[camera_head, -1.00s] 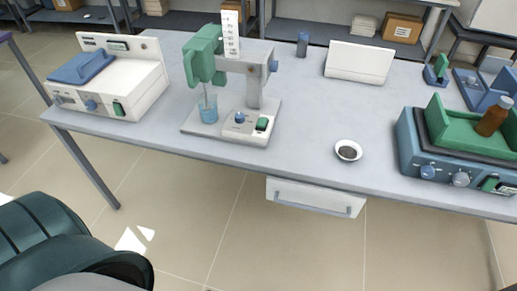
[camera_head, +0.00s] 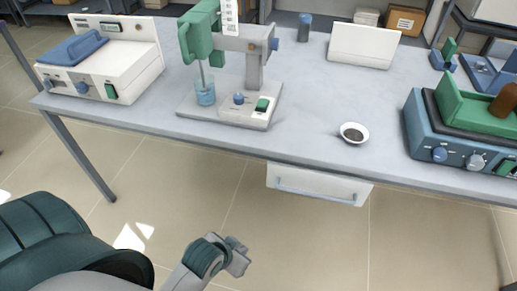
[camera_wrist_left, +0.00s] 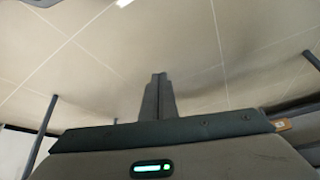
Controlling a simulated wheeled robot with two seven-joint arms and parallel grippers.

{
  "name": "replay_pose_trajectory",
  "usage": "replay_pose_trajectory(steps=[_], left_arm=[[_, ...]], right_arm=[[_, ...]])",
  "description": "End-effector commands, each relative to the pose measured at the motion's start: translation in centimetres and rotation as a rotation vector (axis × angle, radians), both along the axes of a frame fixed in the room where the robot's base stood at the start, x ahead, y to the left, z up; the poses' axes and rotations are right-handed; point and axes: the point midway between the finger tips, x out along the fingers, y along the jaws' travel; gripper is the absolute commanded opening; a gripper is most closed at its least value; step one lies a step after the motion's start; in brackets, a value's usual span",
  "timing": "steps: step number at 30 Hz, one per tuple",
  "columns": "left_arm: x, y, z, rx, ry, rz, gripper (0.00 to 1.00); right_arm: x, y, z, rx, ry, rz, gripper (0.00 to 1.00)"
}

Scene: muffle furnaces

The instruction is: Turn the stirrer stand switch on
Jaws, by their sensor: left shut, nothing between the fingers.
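The stirrer stand (camera_head: 262,72) stands on the table, left of centre in the head view. Its base carries a blue knob (camera_head: 239,98) and a green switch (camera_head: 262,105). A blue beaker (camera_head: 205,93) sits under its green motor head (camera_head: 199,38). My left gripper (camera_head: 241,257) is low in the head view, in front of and below the table, apart from the stand. In the left wrist view its fingers (camera_wrist_left: 158,92) are together and empty, over bare floor. The right gripper is not in view.
A white device with a blue lid (camera_head: 73,50) stands left on the table (camera_head: 310,120). A small bowl (camera_head: 354,133) lies right of the stand. A blue shaker with a green tray (camera_head: 440,130) is at the right. A drawer (camera_head: 318,185) hangs under the front edge.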

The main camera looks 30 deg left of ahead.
Motion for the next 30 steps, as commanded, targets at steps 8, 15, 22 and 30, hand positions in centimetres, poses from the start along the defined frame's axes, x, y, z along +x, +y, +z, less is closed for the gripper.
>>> replay_pose_trajectory(steps=[8,15,22,30], left_arm=[[8.4,1.0,7.0,-0.029,-0.325,0.046,0.00],[15.5,3.0,13.7,-0.032,-0.644,0.110,0.00],[20.4,5.7,20.6,-0.013,-0.949,0.194,0.00],[22.6,8.4,26.2,0.023,-1.193,0.285,0.00]], right_arm=[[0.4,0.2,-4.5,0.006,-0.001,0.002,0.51],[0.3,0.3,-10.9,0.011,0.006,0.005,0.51],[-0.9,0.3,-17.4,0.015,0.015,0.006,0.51],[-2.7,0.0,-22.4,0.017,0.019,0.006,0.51]])
